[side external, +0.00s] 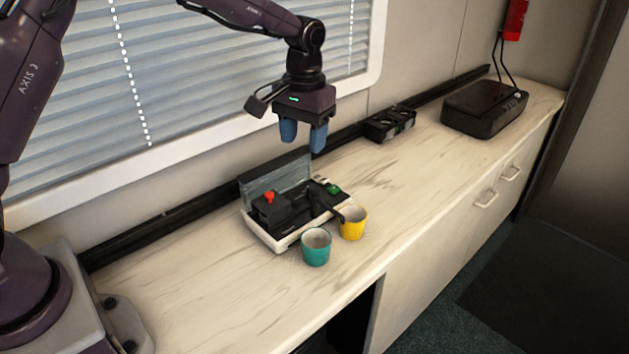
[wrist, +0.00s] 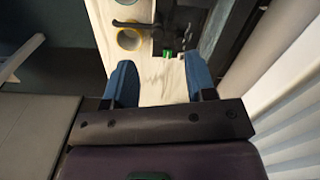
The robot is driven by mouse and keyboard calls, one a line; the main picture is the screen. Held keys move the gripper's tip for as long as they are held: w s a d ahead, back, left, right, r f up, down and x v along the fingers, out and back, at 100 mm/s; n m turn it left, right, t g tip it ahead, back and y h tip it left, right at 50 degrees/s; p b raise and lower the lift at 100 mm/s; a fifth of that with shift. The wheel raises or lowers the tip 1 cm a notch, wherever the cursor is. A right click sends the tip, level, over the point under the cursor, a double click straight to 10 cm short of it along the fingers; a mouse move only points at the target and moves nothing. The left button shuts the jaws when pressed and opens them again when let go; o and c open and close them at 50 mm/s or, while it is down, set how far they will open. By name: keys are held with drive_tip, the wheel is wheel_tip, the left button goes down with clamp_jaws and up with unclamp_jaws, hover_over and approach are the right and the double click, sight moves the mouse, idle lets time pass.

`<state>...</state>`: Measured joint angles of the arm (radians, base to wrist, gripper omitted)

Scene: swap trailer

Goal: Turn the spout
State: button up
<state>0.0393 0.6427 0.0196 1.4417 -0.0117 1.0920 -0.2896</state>
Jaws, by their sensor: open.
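The machine (side external: 290,212) is a low black and white appliance on the counter, with a raised clear lid at its back, a red knob (side external: 269,197) and a green knob (side external: 333,189). Its black spout (side external: 325,205) sticks out at the front, towards the yellow cup (side external: 353,223). A teal cup (side external: 316,247) stands to the left of the yellow one. My gripper (side external: 303,146) is open and empty, in the air above and behind the machine. In the wrist view the spout (wrist: 130,24) reaches over the yellow cup (wrist: 129,39), and the green knob (wrist: 167,53) shows.
A black double holder (side external: 390,124) and a black box with cables (side external: 484,108) stand farther along the counter. A window with blinds (side external: 200,85) is behind. The counter (side external: 410,190) is clear right of the cups; its front edge drops to cabinets.

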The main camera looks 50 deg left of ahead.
sight(315, 187)
drive_tip(key=shift+n, duration=0.7)
drive_tip(key=w+f, duration=0.1)
drive_tip(key=f, duration=0.6)
drive_tip(key=w+f, duration=0.1)
drive_tip(key=f, duration=0.3)
drive_tip(key=shift+w+f, duration=0.15)
drive_tip(key=shift+w, duration=0.15)
clamp_jaws()
